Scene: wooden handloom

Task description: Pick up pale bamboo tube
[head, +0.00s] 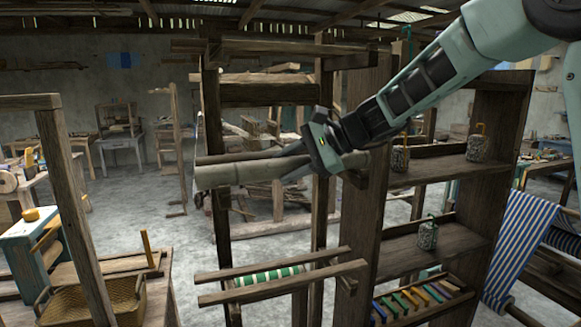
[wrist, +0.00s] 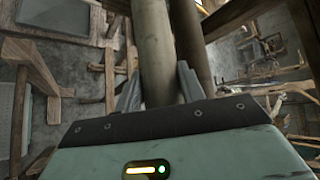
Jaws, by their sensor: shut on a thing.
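The pale bamboo tube (head: 238,174) lies roughly level in the middle of the head view, its left end sticking out past the loom post. My gripper (head: 290,164) is shut on it near its right part. In the wrist view the tube (wrist: 154,50) runs up between the two fingers of my gripper (wrist: 157,88). A darker brown bar (wrist: 188,45) runs right beside the tube; in the head view a dark bar (head: 235,157) shows just above and behind it. I cannot tell whether the tube touches any support.
The wooden loom frame (head: 212,220) stands around the tube. Lower bars hold a green and white striped roll (head: 268,276). A shelf unit (head: 440,243) with jars and colored sticks stands at right. A woven basket (head: 95,303) is at lower left.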

